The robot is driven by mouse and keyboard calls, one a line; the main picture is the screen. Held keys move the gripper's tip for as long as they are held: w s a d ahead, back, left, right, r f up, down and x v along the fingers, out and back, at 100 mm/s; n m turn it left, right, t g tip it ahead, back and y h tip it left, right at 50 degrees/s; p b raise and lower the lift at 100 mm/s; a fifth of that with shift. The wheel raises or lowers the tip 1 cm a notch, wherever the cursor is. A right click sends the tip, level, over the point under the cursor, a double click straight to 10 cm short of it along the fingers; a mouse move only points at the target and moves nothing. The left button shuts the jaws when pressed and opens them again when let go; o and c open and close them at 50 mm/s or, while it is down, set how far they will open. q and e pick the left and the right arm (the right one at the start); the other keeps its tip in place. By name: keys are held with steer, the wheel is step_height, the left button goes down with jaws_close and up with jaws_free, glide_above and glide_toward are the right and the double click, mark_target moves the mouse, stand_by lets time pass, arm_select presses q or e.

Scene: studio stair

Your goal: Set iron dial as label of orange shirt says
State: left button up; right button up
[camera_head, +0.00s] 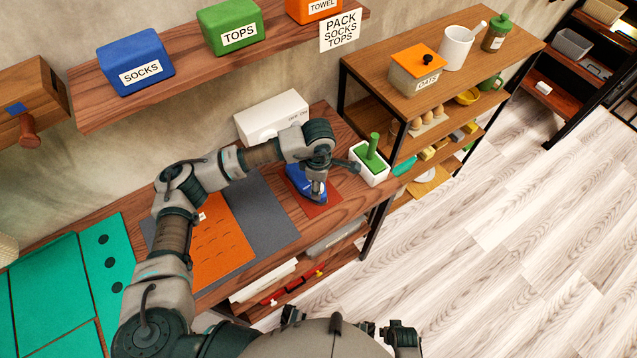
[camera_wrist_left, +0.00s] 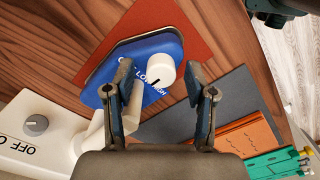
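The blue iron (camera_head: 296,178) lies on a red-brown mat (camera_head: 318,208) on the wooden bench. In the left wrist view the iron (camera_wrist_left: 172,46) carries a white dial (camera_wrist_left: 161,73) with a black pointer mark and OFF, LOW and HIGH lettering. The mark points toward the LOW and HIGH side; its exact setting is unclear. My left gripper (camera_head: 317,186) is above the iron, open, its fingers (camera_wrist_left: 161,76) apart on either side of the dial. The orange shirt (camera_head: 222,248) lies on a grey mat (camera_head: 268,215).
A white box (camera_head: 270,117) with a knob and OFF/ON lettering stands behind the iron. A white holder (camera_head: 370,177) with a green handle is right of it. Teal folding board (camera_head: 45,290) is at left. A shelf with bins (camera_head: 135,65) hangs above.

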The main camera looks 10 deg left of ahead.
arm_select(q)
steer(key=shift+r, duration=0.1)
step_height(320, 180, up, 12)
stand_by(0.5)
stand_by(0.4)
